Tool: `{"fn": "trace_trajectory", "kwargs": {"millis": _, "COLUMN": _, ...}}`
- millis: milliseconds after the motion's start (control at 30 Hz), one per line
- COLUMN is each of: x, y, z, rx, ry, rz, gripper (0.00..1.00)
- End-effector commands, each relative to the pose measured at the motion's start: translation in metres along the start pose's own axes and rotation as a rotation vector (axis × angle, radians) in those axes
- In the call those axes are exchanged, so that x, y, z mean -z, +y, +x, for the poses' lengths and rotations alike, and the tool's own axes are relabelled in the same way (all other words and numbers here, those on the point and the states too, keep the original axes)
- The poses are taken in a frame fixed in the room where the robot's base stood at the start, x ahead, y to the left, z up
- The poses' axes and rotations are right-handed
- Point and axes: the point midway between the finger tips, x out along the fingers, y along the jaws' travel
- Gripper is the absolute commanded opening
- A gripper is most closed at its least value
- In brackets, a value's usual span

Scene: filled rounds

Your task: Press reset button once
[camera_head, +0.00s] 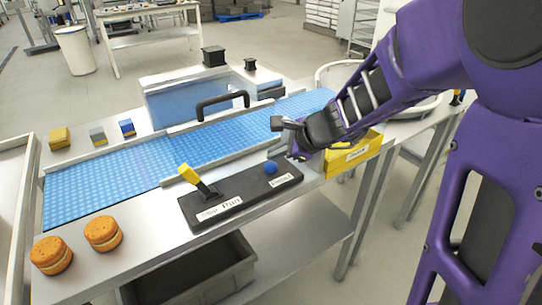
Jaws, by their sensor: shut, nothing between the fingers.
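A black control box (228,201) sits at the front edge of the conveyor table. It has a yellow-handled lever (190,175) on its left part and a blue round button (270,168) on its right part. White labels are on its front, but the right one is too small to read. My gripper (297,153) is shut and empty, its fingers just to the right of and slightly above the blue button. I cannot tell exactly how high they are, and they appear apart from the button.
A blue conveyor belt (110,180) runs behind the box, with a black handle (222,104) over it. Two sandwich biscuits (103,233) lie at the front left. A yellow bin (345,158) is right of the box. Small yellow, grey and blue blocks (127,128) stand behind the belt.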

Motion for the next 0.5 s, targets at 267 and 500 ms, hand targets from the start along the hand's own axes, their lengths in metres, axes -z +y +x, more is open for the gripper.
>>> {"fn": "trace_trajectory", "kwargs": {"millis": 267, "x": -0.001, "y": -0.001, "z": -0.001, "rx": 0.001, "ry": 0.000, "rz": 0.000, "gripper": 0.00}}
{"fn": "trace_trajectory", "kwargs": {"millis": 500, "x": -0.011, "y": -0.011, "z": -0.016, "rx": 0.001, "ry": 0.000, "rz": 0.000, "gripper": 0.00}}
